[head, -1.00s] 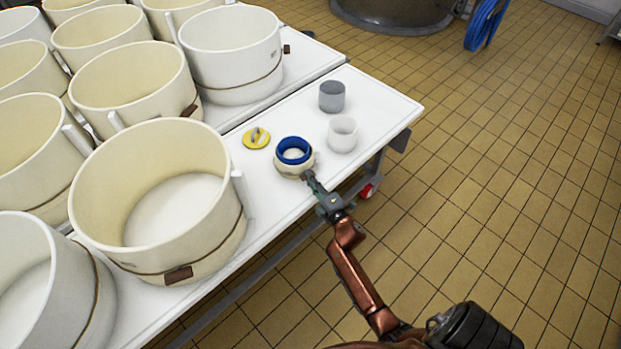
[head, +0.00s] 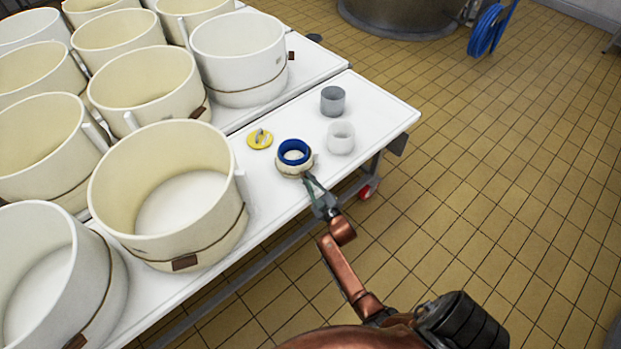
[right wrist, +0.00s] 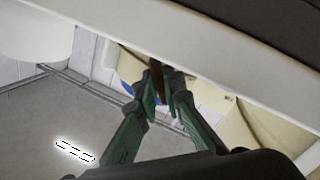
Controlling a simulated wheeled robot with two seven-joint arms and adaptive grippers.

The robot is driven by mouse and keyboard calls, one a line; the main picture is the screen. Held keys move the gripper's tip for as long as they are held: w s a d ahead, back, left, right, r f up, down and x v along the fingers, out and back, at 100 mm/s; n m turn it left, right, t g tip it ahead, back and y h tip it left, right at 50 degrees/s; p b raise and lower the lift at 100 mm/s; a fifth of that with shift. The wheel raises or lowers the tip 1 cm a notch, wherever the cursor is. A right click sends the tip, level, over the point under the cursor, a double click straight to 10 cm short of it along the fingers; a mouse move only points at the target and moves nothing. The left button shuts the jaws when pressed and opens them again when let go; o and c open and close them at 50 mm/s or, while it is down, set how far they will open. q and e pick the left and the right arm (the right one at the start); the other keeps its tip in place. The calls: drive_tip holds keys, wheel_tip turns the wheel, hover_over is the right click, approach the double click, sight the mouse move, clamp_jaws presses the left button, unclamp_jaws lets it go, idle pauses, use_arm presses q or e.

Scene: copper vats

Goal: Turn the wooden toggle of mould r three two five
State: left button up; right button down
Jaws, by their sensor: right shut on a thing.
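A small cream mould (head: 308,168) with a blue ring (head: 293,145) in its top stands on the white table, and my right gripper (head: 307,177) is at its near side. In the right wrist view, my right gripper (right wrist: 164,80) is shut on a brown wooden toggle (right wrist: 156,74) at the side of the cream mould (right wrist: 130,66). The toggle is mostly hidden by the fingers there and cannot be made out in the head view. No mould number is readable. My left gripper is not in view.
A yellow lidlike disc (head: 260,139), a grey cup (head: 332,101) and a whitish cup (head: 340,138) stand near the mould. Several large cream moulds (head: 165,190) crowd the left. A blue hose (head: 486,30) hangs at the back. The tiled floor (head: 500,170) at right is clear.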

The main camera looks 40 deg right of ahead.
drive_tip(key=m+p, duration=0.2)
drive_tip(key=m, duration=0.3)
drive_tip(key=shift+r, duration=0.15)
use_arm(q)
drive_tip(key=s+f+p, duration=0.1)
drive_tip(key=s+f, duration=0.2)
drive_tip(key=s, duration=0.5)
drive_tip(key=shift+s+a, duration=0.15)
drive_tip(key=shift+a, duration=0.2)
use_arm(e)
drive_tip(key=shift+m, duration=1.3)
drive_tip(key=c, duration=2.3)
unclamp_jaws()
drive_tip(key=s, duration=0.4)
drive_tip(key=s+a, duration=0.1)
drive_tip(key=s, duration=0.7)
drive_tip(key=shift+a, duration=0.4)
drive_tip(key=shift+w, duration=0.1)
